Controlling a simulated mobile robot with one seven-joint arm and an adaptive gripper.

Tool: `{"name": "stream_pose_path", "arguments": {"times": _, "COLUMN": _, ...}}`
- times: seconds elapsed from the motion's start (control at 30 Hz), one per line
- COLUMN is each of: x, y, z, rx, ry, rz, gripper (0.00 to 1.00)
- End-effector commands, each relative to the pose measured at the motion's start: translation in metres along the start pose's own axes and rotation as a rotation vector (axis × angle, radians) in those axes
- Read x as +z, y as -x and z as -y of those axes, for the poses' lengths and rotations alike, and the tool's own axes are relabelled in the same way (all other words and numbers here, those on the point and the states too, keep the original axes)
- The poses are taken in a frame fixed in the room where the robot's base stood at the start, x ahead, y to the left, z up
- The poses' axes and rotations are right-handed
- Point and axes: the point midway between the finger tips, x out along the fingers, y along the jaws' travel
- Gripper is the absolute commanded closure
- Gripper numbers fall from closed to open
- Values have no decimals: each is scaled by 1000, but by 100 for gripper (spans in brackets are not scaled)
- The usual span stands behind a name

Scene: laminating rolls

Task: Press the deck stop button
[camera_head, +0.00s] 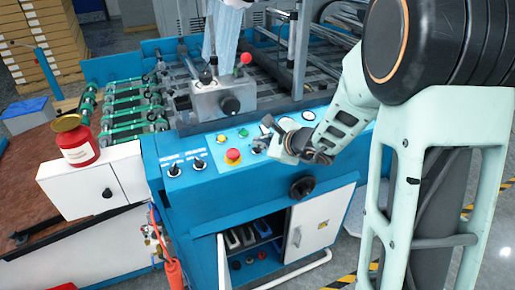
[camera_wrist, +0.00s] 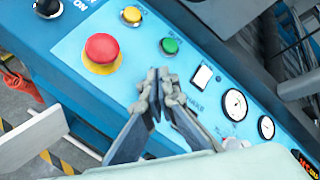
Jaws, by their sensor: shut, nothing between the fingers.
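A red mushroom button on a yellow base (camera_head: 233,156) sits on the blue control panel (camera_head: 212,179). It shows large at the upper left of the wrist view (camera_wrist: 101,48). I cannot read a label that names it the deck stop. My gripper (camera_head: 266,139) is just right of the button in the head view. In the wrist view my gripper (camera_wrist: 158,88) is shut and empty, its fingertips over the panel, below and right of the red button and apart from it.
A small yellow button (camera_wrist: 131,15), a green button (camera_wrist: 169,46), a white square switch (camera_wrist: 202,76) and gauges (camera_wrist: 235,105) share the panel. Black knobs (camera_head: 198,164) stand to its left. A grey box with levers (camera_head: 222,97) rises behind. A cabinet door (camera_head: 205,263) hangs open below.

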Motion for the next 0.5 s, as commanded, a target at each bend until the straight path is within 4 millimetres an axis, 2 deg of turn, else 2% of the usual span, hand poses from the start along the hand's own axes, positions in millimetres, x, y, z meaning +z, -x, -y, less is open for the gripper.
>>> {"name": "stream_pose_path", "arguments": {"times": 0.23, "x": 3, "y": 4, "z": 3, "rx": -1, "ry": 0, "rz": 1, "gripper": 100}}
{"name": "stream_pose_path", "arguments": {"times": 0.5, "x": 17, "y": 22, "z": 17, "rx": -2, "ry": 1, "rz": 1, "gripper": 100}}
